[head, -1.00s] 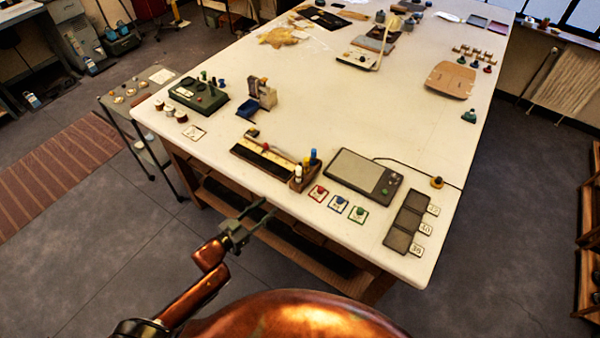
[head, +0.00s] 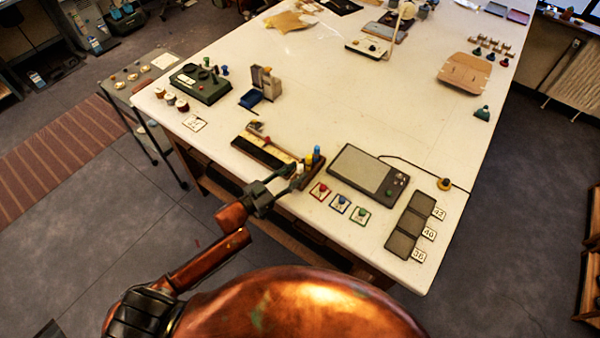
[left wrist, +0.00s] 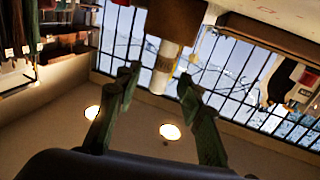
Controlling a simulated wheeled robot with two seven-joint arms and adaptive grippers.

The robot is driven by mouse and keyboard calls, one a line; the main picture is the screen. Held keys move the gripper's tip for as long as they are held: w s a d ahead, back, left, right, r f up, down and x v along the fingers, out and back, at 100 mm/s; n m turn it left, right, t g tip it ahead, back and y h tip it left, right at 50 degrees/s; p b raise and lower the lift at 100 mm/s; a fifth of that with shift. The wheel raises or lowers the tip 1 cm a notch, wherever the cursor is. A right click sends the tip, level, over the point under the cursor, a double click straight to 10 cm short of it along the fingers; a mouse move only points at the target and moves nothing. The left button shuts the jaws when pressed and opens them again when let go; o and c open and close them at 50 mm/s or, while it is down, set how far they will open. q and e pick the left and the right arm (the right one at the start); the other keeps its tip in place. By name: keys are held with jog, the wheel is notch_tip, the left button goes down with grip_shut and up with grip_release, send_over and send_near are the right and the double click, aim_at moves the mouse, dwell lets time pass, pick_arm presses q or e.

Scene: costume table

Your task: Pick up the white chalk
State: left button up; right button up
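The white chalk (head: 299,169) stands upright in a small wooden holder (head: 318,172) near the table's front edge, beside a yellow and a blue stick. My left gripper (head: 292,176) is at the front left of the holder, its fingertips close to the white chalk and partly covering it. In the left wrist view, which looks upside down, a pale cylinder that appears to be the white chalk (left wrist: 168,55) lies beyond and between the spread fingers (left wrist: 158,88). The fingers are apart and nothing is visibly clasped. My right gripper is not in view.
A long black and cream tray (head: 262,152) lies left of the holder. A grey tablet (head: 366,176) and three cards with coloured knobs (head: 340,204) lie to its right. The white table's (head: 400,130) middle is mostly clear. Its front edge runs below my left gripper.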

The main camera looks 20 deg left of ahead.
pick_arm(q)
jog(key=shift+x, duration=0.75)
jog(key=shift+w+d, duration=0.2)
jog(key=shift+w, duration=0.2)
jog(key=shift+w+d, duration=0.15)
jog(key=shift+c, duration=0.4)
jog(key=c, duration=0.3)
grip_shut()
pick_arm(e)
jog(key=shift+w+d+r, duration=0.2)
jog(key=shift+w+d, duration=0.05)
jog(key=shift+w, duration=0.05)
